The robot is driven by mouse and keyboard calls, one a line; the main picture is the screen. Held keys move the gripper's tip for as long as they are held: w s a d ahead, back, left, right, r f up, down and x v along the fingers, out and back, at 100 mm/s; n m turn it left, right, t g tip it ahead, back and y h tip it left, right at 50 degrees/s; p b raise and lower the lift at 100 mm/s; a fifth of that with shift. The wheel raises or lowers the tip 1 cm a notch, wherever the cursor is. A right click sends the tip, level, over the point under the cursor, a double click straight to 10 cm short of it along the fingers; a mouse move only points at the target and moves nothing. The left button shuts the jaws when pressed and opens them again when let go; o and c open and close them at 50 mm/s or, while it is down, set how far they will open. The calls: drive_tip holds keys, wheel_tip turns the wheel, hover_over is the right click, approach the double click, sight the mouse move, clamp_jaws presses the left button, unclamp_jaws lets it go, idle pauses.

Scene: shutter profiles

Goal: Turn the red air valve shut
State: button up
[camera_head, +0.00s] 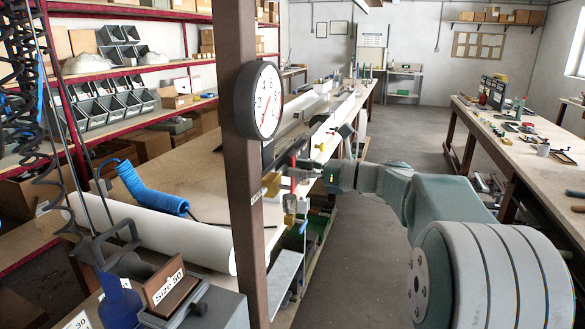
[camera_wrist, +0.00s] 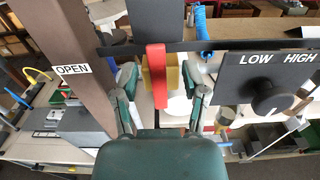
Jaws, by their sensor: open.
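The red valve handle (camera_wrist: 157,78) stands upright in the wrist view, in front of a yellow valve body (camera_wrist: 172,70). My gripper (camera_wrist: 161,82) is open, with one finger on each side of the red handle and visible gaps between. An OPEN label (camera_wrist: 73,69) is on the brown post to the left of the handle. In the head view my gripper (camera_head: 316,178) reaches from the right toward yellow fittings (camera_head: 272,184) beside the brown post. The handle's details are too small to tell there.
A dark LOW/HIGH panel with a black knob (camera_wrist: 268,97) is close on the right in the wrist view. The brown post (camera_head: 244,200) carries a round gauge (camera_head: 264,100). A white roll (camera_head: 150,232) lies on the bench. The aisle floor (camera_head: 410,135) is clear.

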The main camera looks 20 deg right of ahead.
drive_tip(key=v, duration=1)
drive_tip(key=shift+d, duration=0.15)
drive_tip(key=shift+f, duration=0.1)
drive_tip(key=s+a+f+n+g+h, duration=0.3)
drive_tip(key=s+a+f+n, duration=0.15)
drive_tip(key=a, duration=0.25)
drive_tip(key=s+a+f+n+g+h, duration=0.3)
drive_tip(key=s+a+n, duration=0.2)
drive_tip(key=s+a, duration=0.15)
drive_tip(key=s+f+n+h, duration=0.4)
drive_tip(key=s+n, duration=0.3)
drive_tip(key=n, duration=0.1)
drive_tip(key=s+f+n+t+h, duration=0.1)
drive_tip(key=s+f+n+h, duration=0.3)
drive_tip(key=s+n, duration=0.3)
drive_tip(key=shift+s+f+n+h, duration=0.3)
drive_tip(key=shift+f+n, duration=0.15)
